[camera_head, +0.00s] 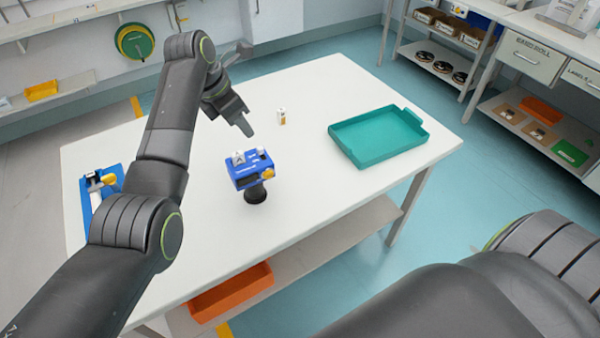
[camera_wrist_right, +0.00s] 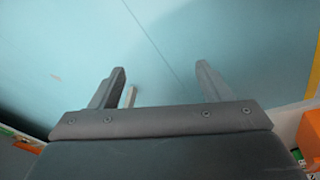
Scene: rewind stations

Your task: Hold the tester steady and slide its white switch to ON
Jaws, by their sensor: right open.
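The blue tester (camera_head: 243,178) stands on a round black foot (camera_head: 256,194) near the middle of the white table. Small white parts (camera_head: 238,158) are on its top and a yellow knob (camera_head: 268,174) is on its right side. Which white part is the switch, and its position, is too small to tell. My left gripper (camera_head: 244,124) hangs above the table, behind the tester and apart from it; its finger opening cannot be made out. My right gripper (camera_wrist_right: 161,78) is open and empty over the blue floor; it is out of the head view.
A teal tray (camera_head: 345,149) lies at the table's right. A small white and brown item (camera_head: 282,117) stands behind the tester. A blue board (camera_head: 87,207) with parts lies at the left edge, partly behind my left arm. An orange bin (camera_head: 232,292) is on the lower shelf.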

